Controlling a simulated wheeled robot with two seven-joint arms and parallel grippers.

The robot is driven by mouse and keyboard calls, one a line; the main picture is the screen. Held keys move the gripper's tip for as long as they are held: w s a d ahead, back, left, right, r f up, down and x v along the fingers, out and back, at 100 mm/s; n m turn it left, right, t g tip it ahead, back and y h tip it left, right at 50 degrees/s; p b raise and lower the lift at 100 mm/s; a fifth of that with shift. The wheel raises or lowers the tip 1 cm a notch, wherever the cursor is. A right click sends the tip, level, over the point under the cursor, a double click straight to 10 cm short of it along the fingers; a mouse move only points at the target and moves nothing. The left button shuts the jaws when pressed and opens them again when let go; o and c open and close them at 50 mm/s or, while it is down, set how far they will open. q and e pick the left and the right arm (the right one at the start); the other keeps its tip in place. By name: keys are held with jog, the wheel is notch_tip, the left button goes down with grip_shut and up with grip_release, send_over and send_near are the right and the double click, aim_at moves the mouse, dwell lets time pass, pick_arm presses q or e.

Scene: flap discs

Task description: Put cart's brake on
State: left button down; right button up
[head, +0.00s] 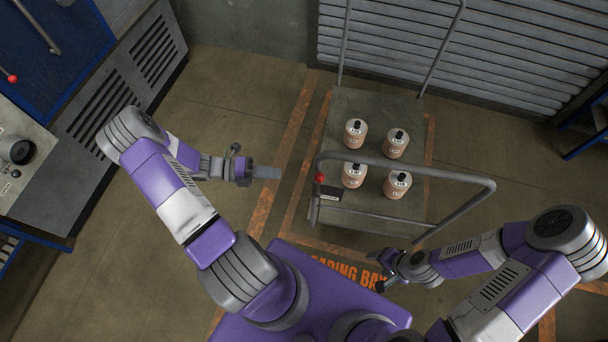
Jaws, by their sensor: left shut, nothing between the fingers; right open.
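The cart (395,120) is a grey flat-topped trolley with a tubular handle (450,168) at its near end. A red knob (319,177) shows at the cart's near left corner, beside a small dark plate (330,194); it looks like the brake lever's knob, and its shaft is hard to make out. My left gripper (268,172) is shut and empty, left of the red knob with a gap between them. My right gripper (382,270) is open and empty, below the cart's near edge in the picture. The cart's wheels are hidden.
Several pale dark-capped containers (396,143) stand on the cart. Orange floor lines (290,130) and "loading bay" lettering (347,271) mark the floor. A slatted shutter (480,50) is behind the cart. A grey cabinet (110,90) stands at left. Floor left of the cart is clear.

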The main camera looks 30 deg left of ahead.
pick_arm(q)
send_over(318, 186)
jog(key=f+v, duration=0.1)
jog(key=v, duration=0.3)
jog(key=shift+w+a+f+b, duration=0.1)
jog(key=shift+a+f+b, duration=0.1)
jog(key=shift+f, duration=0.25)
jog(key=shift+w+a+f+b, duration=0.1)
jog(key=shift+a+f+b, duration=0.1)
jog(key=shift+f, duration=0.25)
pick_arm(e)
jog(key=shift+f, duration=0.45)
pick_arm(q)
jog(key=shift+d, duration=0.1)
pick_arm(e)
jog(key=shift+r, duration=0.1)
